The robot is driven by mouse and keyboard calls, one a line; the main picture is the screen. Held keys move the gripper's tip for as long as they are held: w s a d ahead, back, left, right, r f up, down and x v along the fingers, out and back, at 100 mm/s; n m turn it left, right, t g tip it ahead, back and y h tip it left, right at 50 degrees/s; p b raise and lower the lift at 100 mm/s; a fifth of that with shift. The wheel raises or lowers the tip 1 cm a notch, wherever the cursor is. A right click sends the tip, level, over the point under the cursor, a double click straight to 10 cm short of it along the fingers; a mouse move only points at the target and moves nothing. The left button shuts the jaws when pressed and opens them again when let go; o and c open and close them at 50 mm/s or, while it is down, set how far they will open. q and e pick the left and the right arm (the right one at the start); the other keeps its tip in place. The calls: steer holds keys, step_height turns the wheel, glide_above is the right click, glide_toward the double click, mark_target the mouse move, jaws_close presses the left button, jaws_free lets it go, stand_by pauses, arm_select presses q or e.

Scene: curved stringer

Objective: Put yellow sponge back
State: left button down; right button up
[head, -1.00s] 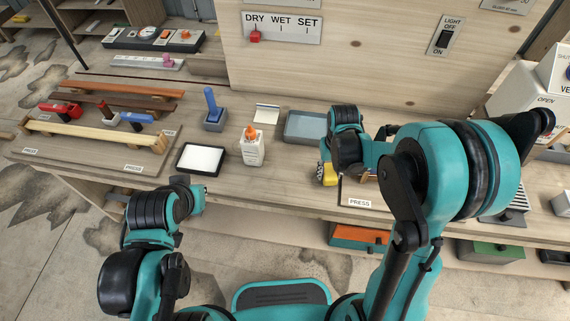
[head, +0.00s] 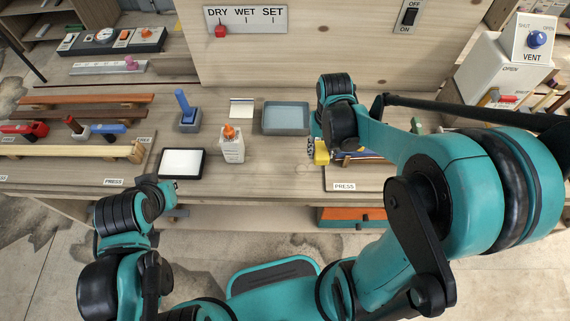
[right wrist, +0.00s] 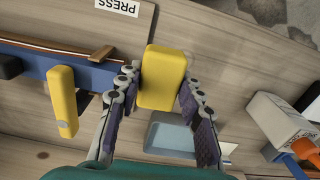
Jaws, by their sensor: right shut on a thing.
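The yellow sponge (head: 321,153) is between the fingers of my right gripper (head: 317,150), above the bench in front of the right part of the grey-blue tray. In the right wrist view the sponge (right wrist: 163,77) sits upright in the picture between both fingers of the right gripper (right wrist: 161,85), which is shut on it. The shallow grey-blue tray (head: 286,118) looks empty; it also shows in the right wrist view (right wrist: 170,135), partly behind the sponge. My left gripper (head: 170,186) is at the bench's front edge, small and mostly hidden by its arm; its fingers cannot be read.
A white glue bottle (head: 232,148) with an orange tip, a black-framed white pad (head: 182,163) and a blue-handled tool (head: 188,112) stand left of the tray. A board marked PRESS (head: 345,186) holds a blue strip and a yellow-handled piece (right wrist: 63,100) beside my right gripper.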

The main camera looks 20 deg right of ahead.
steer(key=shift+s+d+r, duration=0.25)
steer(key=shift+s+r, duration=0.2)
steer(key=b, duration=0.4)
glide_above(285, 167)
step_height(285, 167, down, 7)
steer(key=shift+d+r, duration=0.1)
step_height(285, 167, down, 4)
steer(key=shift+f+b, duration=0.15)
steer(key=shift+b, duration=0.7)
steer(key=shift+f, duration=0.1)
steer(key=o, duration=1.1)
